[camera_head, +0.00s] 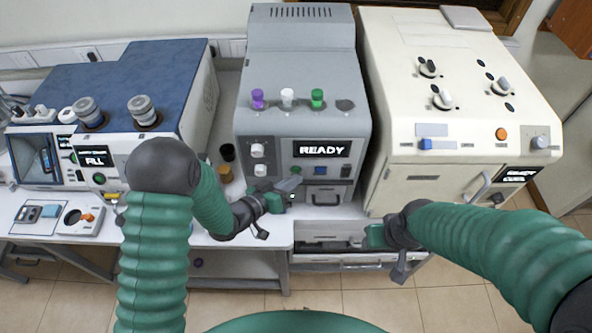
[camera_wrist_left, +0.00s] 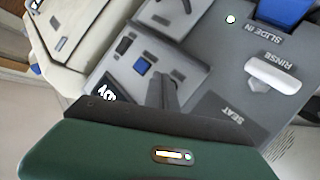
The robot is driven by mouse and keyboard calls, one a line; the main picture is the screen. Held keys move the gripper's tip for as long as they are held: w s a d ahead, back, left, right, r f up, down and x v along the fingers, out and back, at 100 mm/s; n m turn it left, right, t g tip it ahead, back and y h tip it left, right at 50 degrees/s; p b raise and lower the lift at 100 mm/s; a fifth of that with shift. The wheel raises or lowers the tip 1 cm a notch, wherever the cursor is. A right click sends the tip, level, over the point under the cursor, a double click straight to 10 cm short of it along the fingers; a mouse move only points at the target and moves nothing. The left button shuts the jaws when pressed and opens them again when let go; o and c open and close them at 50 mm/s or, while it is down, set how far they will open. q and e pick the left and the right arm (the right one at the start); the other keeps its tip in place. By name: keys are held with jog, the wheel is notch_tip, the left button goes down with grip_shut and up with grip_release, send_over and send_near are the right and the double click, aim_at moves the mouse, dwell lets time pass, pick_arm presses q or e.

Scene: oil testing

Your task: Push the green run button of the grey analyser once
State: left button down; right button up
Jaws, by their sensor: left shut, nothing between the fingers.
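The grey analyser (camera_head: 303,115) stands in the middle of the bench, and its display (camera_head: 321,149) reads READY. A small green button (camera_head: 296,170) shows on its front, below and left of the display. My left gripper (camera_head: 290,184) is shut and empty, with its tips at the lower front of the analyser, just below the green button. In the left wrist view the shut fingers (camera_wrist_left: 162,93) point at the grey panel beside a blue button (camera_wrist_left: 142,66). The green button is not seen there, and contact cannot be told. My right gripper (camera_head: 376,236) hangs before the bench; its jaws are unclear.
A blue-topped machine (camera_head: 120,85) stands left and a cream machine (camera_head: 450,75) stands right. Purple, white and green caps (camera_head: 317,97) sit on the analyser. White knobs (camera_head: 258,150) are on its front left; a white RINSE knob (camera_wrist_left: 272,72) shows in the wrist view. Open drawers lie below.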

pick_arm(q)
jog(key=shift+w, duration=0.6)
dwell(0.7)
jog(key=shift+s, duration=0.85)
jog(key=shift+s, duration=0.1)
jog(key=s, duration=0.4)
jog(key=shift+s, duration=0.4)
